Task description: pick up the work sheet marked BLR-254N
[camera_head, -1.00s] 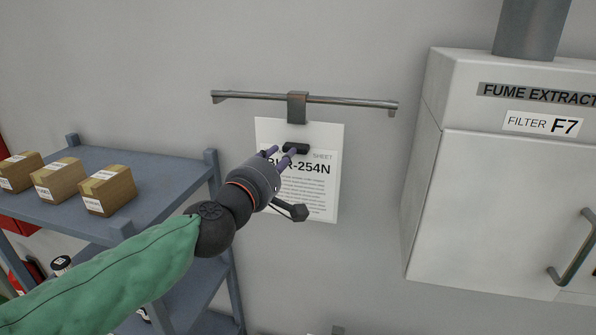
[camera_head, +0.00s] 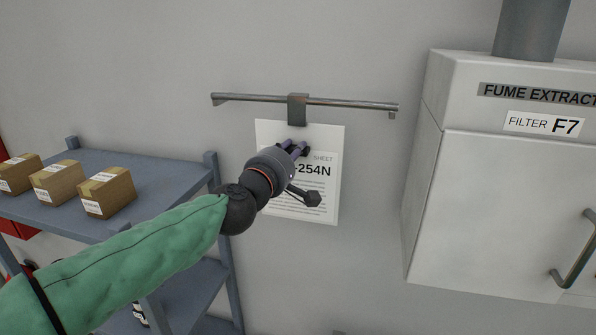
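My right gripper is not in view.
A white fume extractor cabinet (camera_head: 500,200) with a handle (camera_head: 574,262) is on the wall at the right. The wall between sheet and cabinet is clear.

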